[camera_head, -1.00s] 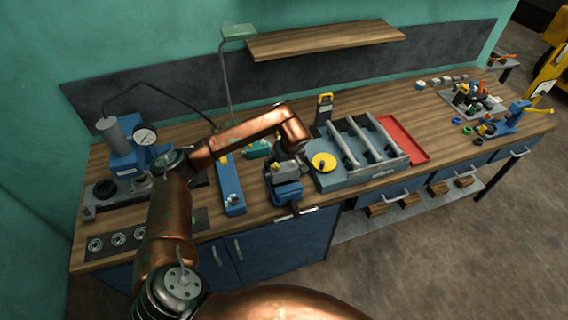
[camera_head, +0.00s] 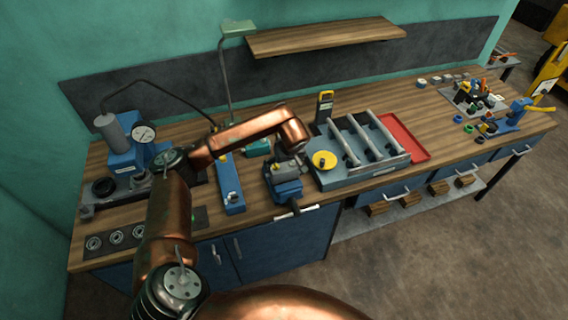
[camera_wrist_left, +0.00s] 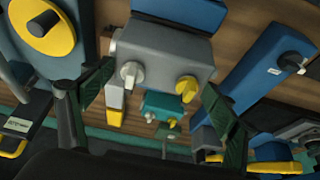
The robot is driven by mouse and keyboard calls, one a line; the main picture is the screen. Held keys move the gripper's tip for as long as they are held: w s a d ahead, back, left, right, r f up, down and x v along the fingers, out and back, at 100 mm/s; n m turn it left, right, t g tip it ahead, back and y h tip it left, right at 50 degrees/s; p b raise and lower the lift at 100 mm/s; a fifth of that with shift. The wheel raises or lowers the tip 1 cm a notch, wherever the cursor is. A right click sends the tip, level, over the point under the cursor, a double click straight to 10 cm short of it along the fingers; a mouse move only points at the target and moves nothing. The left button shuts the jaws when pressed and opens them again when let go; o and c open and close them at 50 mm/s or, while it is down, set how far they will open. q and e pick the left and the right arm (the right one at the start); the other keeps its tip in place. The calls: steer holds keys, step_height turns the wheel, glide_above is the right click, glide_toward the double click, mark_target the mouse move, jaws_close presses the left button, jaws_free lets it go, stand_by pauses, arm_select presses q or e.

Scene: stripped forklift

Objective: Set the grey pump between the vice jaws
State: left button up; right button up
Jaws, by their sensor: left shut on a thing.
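The grey pump (camera_wrist_left: 165,55) fills the middle of the left wrist view, a boxy body with a white and a yellow port facing the camera. My left gripper (camera_wrist_left: 155,100) has its dark fingers on either side of it and is shut on it. In the head view my left gripper (camera_head: 291,152) is over the blue vice (camera_head: 287,190) near the bench's front edge. A blue part at the top of the left wrist view borders the pump. The arm hides much of the pump, and I cannot tell if it sits fully between the jaws. My right gripper is not in view.
A grey tray (camera_head: 350,178) with bars and a yellow disc (camera_head: 324,160) stand close right of the vice. A long blue block (camera_head: 230,190) lies to its left. A gauge press (camera_head: 125,150) stands at far left, a red tray (camera_head: 405,140) further right.

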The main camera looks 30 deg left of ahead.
arm_select(q)
steer(key=shift+r, duration=0.1)
stand_by(0.3)
steer(key=shift+f+b, duration=0.6)
steer(key=shift+f, duration=0.25)
steer(key=o, duration=2.1)
steer(key=shift+s+f, duration=0.1)
steer(key=shift+f, duration=0.1)
steer(key=shift+r+p, duration=0.6)
steer(key=shift+r, duration=0.7)
steer(key=shift+r+p, duration=1.4)
steer(key=shift+r, duration=1.45)
